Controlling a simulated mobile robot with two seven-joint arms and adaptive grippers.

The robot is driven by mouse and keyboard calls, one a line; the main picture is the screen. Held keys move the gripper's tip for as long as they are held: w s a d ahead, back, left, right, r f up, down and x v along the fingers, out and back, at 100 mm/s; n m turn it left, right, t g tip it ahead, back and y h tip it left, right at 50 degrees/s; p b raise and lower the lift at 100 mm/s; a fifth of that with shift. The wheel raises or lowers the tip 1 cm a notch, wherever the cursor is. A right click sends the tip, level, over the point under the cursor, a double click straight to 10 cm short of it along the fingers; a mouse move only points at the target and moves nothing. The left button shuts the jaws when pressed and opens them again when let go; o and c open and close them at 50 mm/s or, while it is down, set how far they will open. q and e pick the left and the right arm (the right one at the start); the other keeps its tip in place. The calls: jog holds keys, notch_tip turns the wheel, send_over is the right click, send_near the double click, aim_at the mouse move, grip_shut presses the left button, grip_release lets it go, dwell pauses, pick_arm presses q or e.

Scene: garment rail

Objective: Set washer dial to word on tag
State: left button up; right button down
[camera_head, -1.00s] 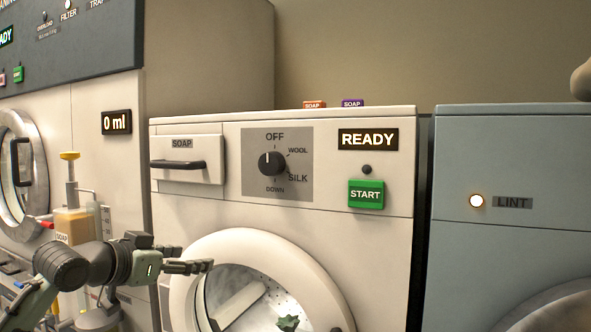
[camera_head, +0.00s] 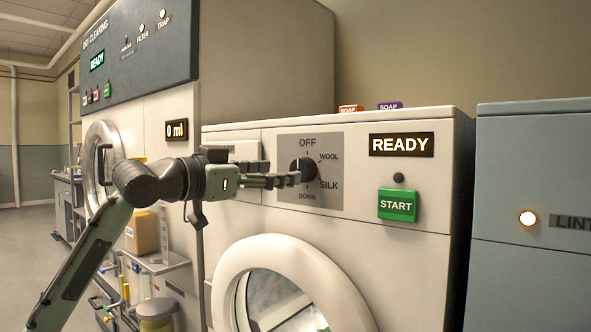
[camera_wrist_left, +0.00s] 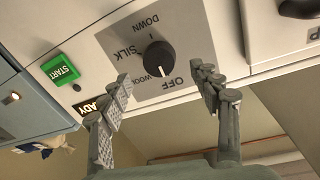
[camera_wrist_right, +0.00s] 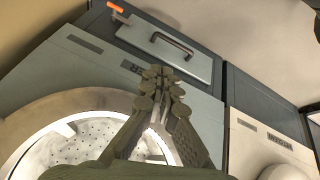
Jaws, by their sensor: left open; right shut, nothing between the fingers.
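The white washer (camera_head: 437,165) carries a black dial (camera_head: 304,169) on a grey panel marked OFF, WOOL, SILK and DOWN. The dial's white mark points toward OFF, as the left wrist view also shows on the dial (camera_wrist_left: 159,58). My left gripper (camera_head: 283,177) is open just in front of the dial, partly covering the panel's left side. In the left wrist view, its spread fingers (camera_wrist_left: 162,92) frame the dial without visible contact. My right gripper (camera_wrist_right: 160,85) is shut and empty in its wrist view, outside the head view. I see no tag with a readable word.
The washer has a READY display (camera_head: 402,144), a green START button (camera_head: 397,205) and a round door (camera_head: 245,270) below. A blue-grey machine (camera_head: 530,150) stands right, a dry-cleaning machine (camera_head: 150,65) left. The right wrist view shows a drawer handle (camera_wrist_right: 172,44).

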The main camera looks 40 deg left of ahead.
aim_at(297, 170)
pick_arm(q)
jog(key=w, duration=0.3)
jog(key=shift+d+r+p, duration=0.1)
jog(key=shift+d+p, duration=0.15)
jog(key=shift+p, duration=0.15)
jog(key=shift+w+d, duration=0.1)
jog(key=shift+w, duration=0.45)
jog(key=shift+w+d, duration=0.1)
jog(key=shift+w, duration=0.5)
pick_arm(e)
jog(key=shift+s+d+f+m+g+h, duration=0.3)
jog(key=shift+s+d+f+g, duration=0.8)
jog(key=shift+s+d+f, duration=0.2)
pick_arm(q)
jog(key=c, duration=1.2)
